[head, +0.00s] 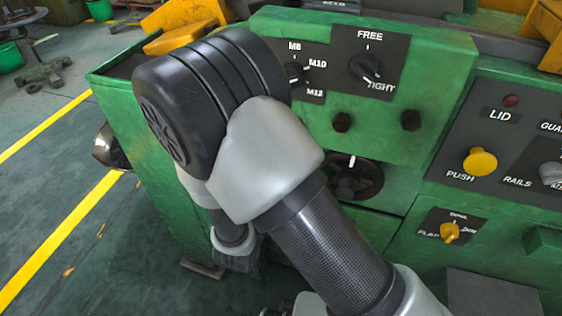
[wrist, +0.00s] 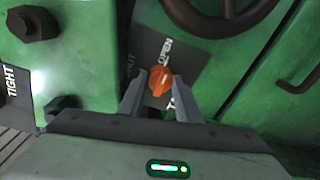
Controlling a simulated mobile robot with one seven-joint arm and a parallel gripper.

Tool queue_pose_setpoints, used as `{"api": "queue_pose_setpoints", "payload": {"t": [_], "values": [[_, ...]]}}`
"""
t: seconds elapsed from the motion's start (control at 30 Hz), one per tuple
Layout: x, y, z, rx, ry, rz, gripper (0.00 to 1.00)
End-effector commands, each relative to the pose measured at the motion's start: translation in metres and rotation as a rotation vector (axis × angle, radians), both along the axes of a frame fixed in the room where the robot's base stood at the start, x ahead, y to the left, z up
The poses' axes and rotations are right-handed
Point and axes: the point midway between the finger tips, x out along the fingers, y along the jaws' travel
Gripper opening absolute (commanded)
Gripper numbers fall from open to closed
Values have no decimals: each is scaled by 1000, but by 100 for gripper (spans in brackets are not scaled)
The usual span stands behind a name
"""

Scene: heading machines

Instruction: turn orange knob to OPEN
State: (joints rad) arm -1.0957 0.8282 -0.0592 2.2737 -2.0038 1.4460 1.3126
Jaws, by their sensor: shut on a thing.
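The orange knob (wrist: 160,79) shows in the wrist view on a dark label plate (wrist: 181,62) with the word OPEN above it and partly hidden letters at its left and lower right. The knob has a pale pointer line. My gripper (wrist: 160,84) has one finger on each side of the knob and is shut on it. In the head view the knob and my fingertips are hidden behind my arm; only the dark gripper body (head: 237,258) shows low beside the green machine.
The green machine (head: 130,120) carries a FREE/TIGHT knob (head: 365,69), an M8/M10/M12 knob (head: 294,73), a dark handwheel (head: 358,178), a yellow PUSH button (head: 480,161) and a yellow flap knob (head: 449,232). Dark bolt heads (wrist: 33,23) stick out left of my gripper. Open floor lies at left.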

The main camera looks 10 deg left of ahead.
Motion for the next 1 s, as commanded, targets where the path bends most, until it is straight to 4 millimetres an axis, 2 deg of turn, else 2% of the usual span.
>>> {"api": "queue_pose_setpoints", "payload": {"t": [0.17,0.2,0.3,0.67,0.87,1.0], "values": [[0,0,0,-2,2,0,9],[0,0,0,-2,2,0,33],[0,0,0,-2,1,0,50],[-3,1,0,-2,1,1,50],[-32,4,3,-2,1,5,50],[-66,7,5,-3,3,7,50]]}}
